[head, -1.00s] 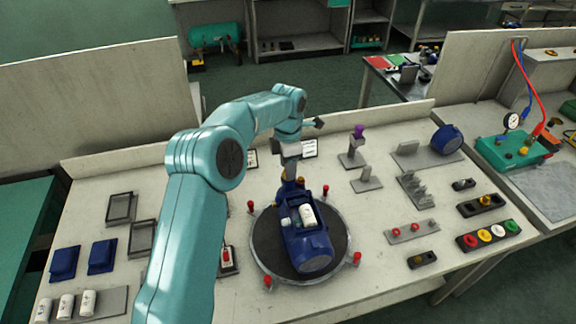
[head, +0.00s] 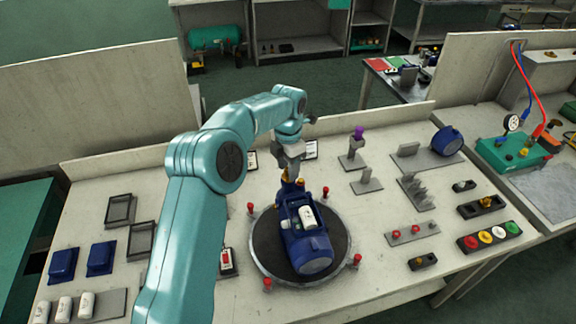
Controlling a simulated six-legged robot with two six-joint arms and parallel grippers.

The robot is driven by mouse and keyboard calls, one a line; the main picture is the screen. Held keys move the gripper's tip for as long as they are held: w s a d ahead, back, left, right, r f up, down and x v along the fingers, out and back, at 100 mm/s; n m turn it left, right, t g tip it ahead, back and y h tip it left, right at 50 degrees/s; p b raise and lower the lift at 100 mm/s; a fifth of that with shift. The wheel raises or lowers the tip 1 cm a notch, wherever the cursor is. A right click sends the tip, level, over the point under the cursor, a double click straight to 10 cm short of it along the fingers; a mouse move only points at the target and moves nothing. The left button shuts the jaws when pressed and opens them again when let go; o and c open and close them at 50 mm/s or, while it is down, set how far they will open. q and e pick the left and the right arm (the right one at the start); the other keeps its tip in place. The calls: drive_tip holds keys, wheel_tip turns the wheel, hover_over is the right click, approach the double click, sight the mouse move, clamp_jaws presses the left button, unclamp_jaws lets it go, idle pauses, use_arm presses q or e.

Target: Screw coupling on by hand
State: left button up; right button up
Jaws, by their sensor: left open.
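A blue pump with a motor body (head: 312,252) lies on a round dark turntable (head: 262,257) in the middle of the bench. A white part sits on top of the pump. Its far end has brass-coloured fittings (head: 299,184). My left gripper (head: 291,170) points down just above this far end, and its jaws are open. I cannot tell whether a coupling is between the fingers or on the port, as the spot is small and partly covered. My right gripper is out of view.
Red-knobbed posts (head: 357,259) stand around the turntable. Grey stands (head: 367,181) and a tray of coloured caps (head: 488,237) are at right. Blue boxes (head: 102,258) and white cylinders (head: 64,309) are at left. A teal test unit (head: 512,152) with gauge stands far right.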

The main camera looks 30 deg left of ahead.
use_arm(q)
clamp_jaws()
drive_tip(key=m, duration=0.2)
drive_tip(key=shift+r+m+p, duration=0.1)
drive_tip(key=shift+m+p, duration=0.2)
drive_tip(key=shift+p, duration=0.1)
drive_tip(key=shift+m, duration=0.5)
drive_tip(key=shift+m+p, duration=0.3)
drive_tip(key=shift+m, duration=1.4)
